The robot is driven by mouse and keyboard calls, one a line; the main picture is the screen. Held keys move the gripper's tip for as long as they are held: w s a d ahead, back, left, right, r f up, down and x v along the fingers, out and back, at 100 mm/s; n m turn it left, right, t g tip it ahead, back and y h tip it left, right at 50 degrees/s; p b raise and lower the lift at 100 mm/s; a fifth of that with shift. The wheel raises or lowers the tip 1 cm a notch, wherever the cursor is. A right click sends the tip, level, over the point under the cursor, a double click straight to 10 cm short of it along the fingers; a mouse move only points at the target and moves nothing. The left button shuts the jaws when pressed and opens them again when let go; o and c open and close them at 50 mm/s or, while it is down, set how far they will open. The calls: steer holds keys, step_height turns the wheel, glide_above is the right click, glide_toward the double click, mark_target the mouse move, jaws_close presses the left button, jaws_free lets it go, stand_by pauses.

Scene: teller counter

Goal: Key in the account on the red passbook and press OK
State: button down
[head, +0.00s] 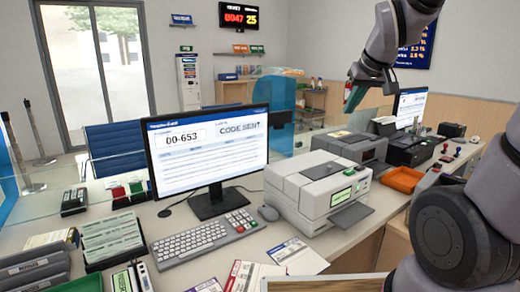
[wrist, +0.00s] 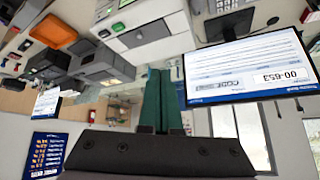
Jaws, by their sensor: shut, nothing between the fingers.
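My gripper (head: 354,96) is raised high above the right part of the counter, its green fingers shut and empty; they also show in the wrist view (wrist: 160,98). The monitor (head: 208,150) reads "00-653" and "CODE SENT"; it appears upside down in the wrist view (wrist: 245,68). A grey keyboard (head: 190,241) lies in front of the monitor, with a number block and some coloured keys (head: 240,220) at its right end. A booklet with red print (head: 248,276) lies at the front edge; I cannot tell whether it is the red passbook, and its number is unreadable.
File trays (head: 112,238) stand at left. A glass screen runs behind the counter. The air around my gripper is clear.

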steer(key=s+r+m, duration=0.2)
steer(key=s, duration=0.4)
steer(key=s+d+r+m, duration=0.1)
steer(key=s+r+m, duration=0.1)
steer(key=s, duration=0.5)
steer(key=shift+m+y, duration=0.4)
steer(key=shift+m, duration=0.1)
